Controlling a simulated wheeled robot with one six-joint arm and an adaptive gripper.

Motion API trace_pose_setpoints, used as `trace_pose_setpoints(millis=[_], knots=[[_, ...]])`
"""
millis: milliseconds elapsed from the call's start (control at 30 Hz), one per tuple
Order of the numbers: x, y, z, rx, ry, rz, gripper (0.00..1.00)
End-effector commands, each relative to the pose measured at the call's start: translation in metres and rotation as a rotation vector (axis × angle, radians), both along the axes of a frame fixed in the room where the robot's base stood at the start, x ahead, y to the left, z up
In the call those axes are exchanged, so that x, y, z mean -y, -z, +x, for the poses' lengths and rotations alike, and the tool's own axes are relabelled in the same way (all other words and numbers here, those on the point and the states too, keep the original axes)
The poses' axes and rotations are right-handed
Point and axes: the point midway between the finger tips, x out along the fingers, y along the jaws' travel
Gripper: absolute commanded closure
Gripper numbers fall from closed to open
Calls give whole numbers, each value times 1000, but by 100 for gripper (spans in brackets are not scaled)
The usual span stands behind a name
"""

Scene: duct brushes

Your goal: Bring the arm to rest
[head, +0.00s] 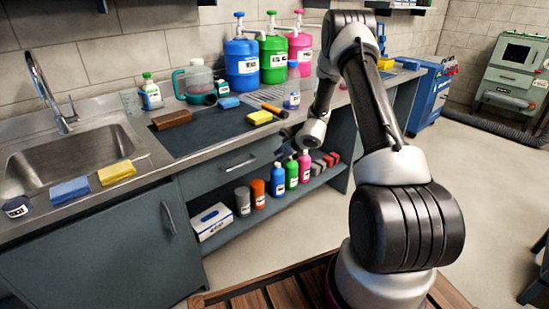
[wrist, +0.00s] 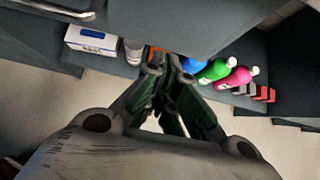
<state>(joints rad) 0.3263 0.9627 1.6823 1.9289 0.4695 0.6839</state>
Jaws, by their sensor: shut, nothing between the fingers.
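My arm stands in front of the bench in the head view, bent over at the top, with its wrist hanging down near the counter's front edge. My gripper (wrist: 164,72) is shut and empty in the wrist view, its fingertips together. In the head view the gripper (head: 284,143) is small and dark, just in front of the bench and above the lower shelf. It holds nothing. Behind the fingertips in the wrist view are the lower shelf's bottles, including a green bottle (wrist: 214,71) and a pink bottle (wrist: 234,78); I cannot tell whether there is contact.
A sink (head: 70,165) is at left. The lower shelf holds a white box (head: 212,221) and several bottles. Open floor (head: 490,190) lies at right.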

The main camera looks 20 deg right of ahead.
Motion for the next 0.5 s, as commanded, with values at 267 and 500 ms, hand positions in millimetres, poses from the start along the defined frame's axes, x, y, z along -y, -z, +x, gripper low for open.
trace_pose_setpoints(millis=[267, 500], knots=[[12, -37, -35, 0, 1, -1, 100], [15, -49, -48, -3, -1, 0, 100]])
